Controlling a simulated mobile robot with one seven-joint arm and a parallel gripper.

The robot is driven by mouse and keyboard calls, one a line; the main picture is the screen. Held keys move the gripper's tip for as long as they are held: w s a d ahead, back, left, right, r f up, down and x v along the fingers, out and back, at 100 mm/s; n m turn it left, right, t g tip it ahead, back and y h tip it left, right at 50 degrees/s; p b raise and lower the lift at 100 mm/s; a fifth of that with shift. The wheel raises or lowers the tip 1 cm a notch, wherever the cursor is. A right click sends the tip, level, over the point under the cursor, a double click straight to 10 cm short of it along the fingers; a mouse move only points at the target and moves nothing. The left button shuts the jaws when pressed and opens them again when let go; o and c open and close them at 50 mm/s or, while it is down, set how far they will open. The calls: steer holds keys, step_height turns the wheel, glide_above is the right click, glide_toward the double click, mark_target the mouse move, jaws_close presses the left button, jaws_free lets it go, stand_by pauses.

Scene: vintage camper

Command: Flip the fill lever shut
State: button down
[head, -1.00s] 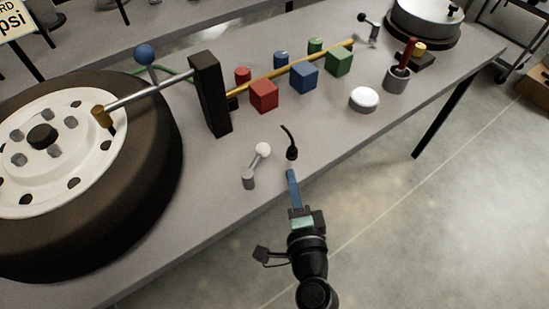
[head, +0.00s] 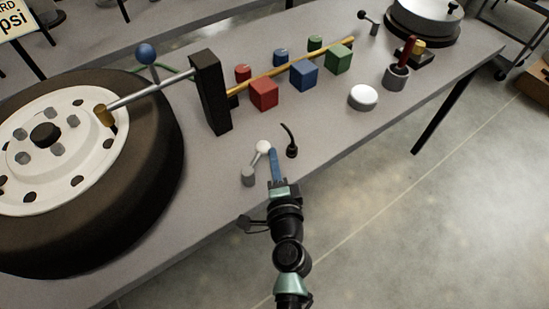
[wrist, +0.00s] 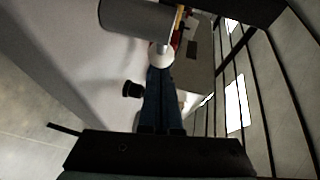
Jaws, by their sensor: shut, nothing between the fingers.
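A small lever with a white ball knob (head: 263,147) and a grey cylindrical base (head: 248,176) stands on the grey bench near its front edge. Its arm tilts up and to the right from the base. My gripper (head: 273,151) is shut and empty, with its blue fingers just right of the knob. In the wrist view, the fingertips (wrist: 159,72) reach to the white knob (wrist: 161,54), close to or touching it; I cannot tell which. The grey base (wrist: 137,17) shows beyond them. Fingers partly cover the knob there.
A thin black curved stem (head: 290,142) stands close to the right of my fingers. A wheel (head: 150,190) lies at left beside a black post (head: 210,92). Red, blue and green blocks (head: 304,75) and a white round button (head: 363,97) stand behind.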

mark_target(259, 150)
steer(key=shift+w+a+f+n+y+b, duration=0.1)
steer(key=shift+w+n+y+b, duration=0.25)
steer(key=shift+n+y+b, duration=0.5)
steer(key=y+b, duration=0.1)
steer(key=n+g+y+b, duration=0.1)
steer(key=shift+w+a+b, duration=0.2)
steer(key=shift+w+b, duration=0.1)
steer(key=shift+w, duration=0.1)
steer(key=shift+w+a+f+n+y+b, duration=0.1)
steer(key=shift+w+a+n+y+b, duration=0.05)
steer(key=shift+a+n+y+b, duration=0.15)
steer(key=shift+w+a+b, duration=0.45)
steer(key=shift+a+b, duration=0.1)
steer(key=shift+b, duration=0.45)
steer(key=shift+w+a+n+g+y+b, duration=0.1)
steer(key=shift+w+n+g+y+b, duration=0.1)
steer(key=shift+n+g+y+b, duration=0.3)
steer(key=shift+w+a+n+g+y+b, duration=0.2)
steer(key=shift+a+n+g+y+b, duration=0.2)
steer(key=shift+n+g+y+b, duration=0.45)
steer(key=shift+a+y, duration=0.35)
steer(key=shift+y, duration=0.15)
steer(key=shift+w+a+r, duration=0.1)
steer(key=shift+a+r, duration=0.1)
steer(key=shift+a, duration=0.55)
